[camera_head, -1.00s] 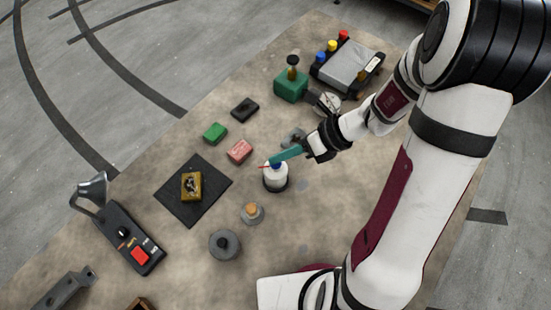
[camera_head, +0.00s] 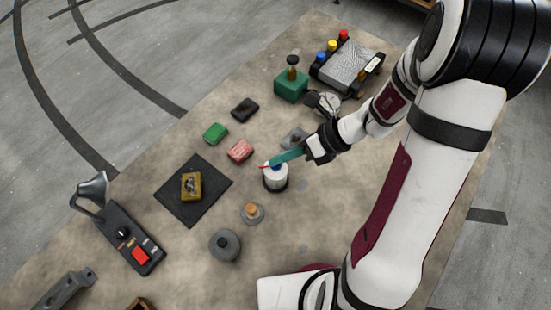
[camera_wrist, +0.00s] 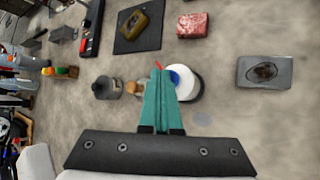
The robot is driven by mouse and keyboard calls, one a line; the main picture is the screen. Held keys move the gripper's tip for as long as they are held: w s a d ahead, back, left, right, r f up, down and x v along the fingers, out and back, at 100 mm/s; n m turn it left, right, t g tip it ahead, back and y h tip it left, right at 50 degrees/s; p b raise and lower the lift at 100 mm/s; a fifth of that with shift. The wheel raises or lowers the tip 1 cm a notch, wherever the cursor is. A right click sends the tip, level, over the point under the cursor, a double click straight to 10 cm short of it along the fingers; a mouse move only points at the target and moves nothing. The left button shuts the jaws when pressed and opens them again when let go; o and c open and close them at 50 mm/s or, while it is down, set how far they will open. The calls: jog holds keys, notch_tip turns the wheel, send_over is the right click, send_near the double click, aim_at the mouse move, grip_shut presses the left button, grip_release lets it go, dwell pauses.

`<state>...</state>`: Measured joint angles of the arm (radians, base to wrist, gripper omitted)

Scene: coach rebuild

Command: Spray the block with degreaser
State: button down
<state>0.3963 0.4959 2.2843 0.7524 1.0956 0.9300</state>
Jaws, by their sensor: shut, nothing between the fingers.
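The block (camera_head: 191,185) is dull yellow-brown with a dark patch and lies on a black mat (camera_head: 210,203); it also shows at the top of the wrist view (camera_wrist: 133,25). The degreaser appears to be the white bottle (camera_head: 275,181) with a blue top and a thin red nozzle, standing upright right of the mat. My gripper (camera_head: 273,161) has teal fingers, shut and empty, with their tips at the bottle's top. In the wrist view the fingers (camera_wrist: 162,78) lie left of the bottle (camera_wrist: 190,84) and partly cover it. I cannot tell whether they touch it.
A corked jar (camera_head: 252,213) and a grey round weight (camera_head: 225,245) stand close in front of the bottle. Pink (camera_head: 240,151), green (camera_head: 215,132) and black (camera_head: 245,109) blocks lie behind. Bare table lies between mat and bottle.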

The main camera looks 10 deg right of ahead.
aim_at(281, 165)
jog(key=shift+r, duration=0.5)
notch_tip(281, 165, up, 6)
jog(key=shift+f, duration=0.1)
dwell(0.8)
